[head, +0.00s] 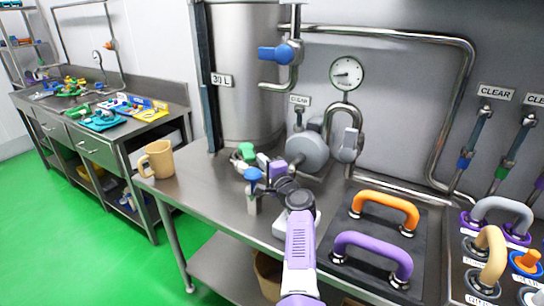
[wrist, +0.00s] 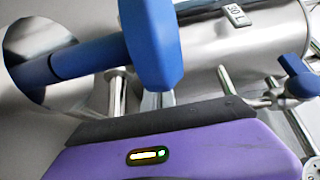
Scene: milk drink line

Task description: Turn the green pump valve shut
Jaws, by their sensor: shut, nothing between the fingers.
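The green pump valve (head: 246,152) shows in the head view on the bench in front of the tank, left of the grey round pump (head: 307,151). Its far parts are partly hidden, and I cannot tell its handle's angle. My gripper (head: 264,160) is shut and empty, just right of the green valve; whether it touches is unclear. A blue-topped valve (head: 254,175) stands just in front of it. In the wrist view a large blue knob (wrist: 152,45) is close beyond my dark fingers (wrist: 165,118).
The steel tank (head: 247,110) stands behind, with a blue-handled tap (head: 280,53) above. A tan mug (head: 157,160) is at the bench's left. Orange (head: 385,205) and purple (head: 372,252) handles are at the right. Clear bench lies between the mug and the valves.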

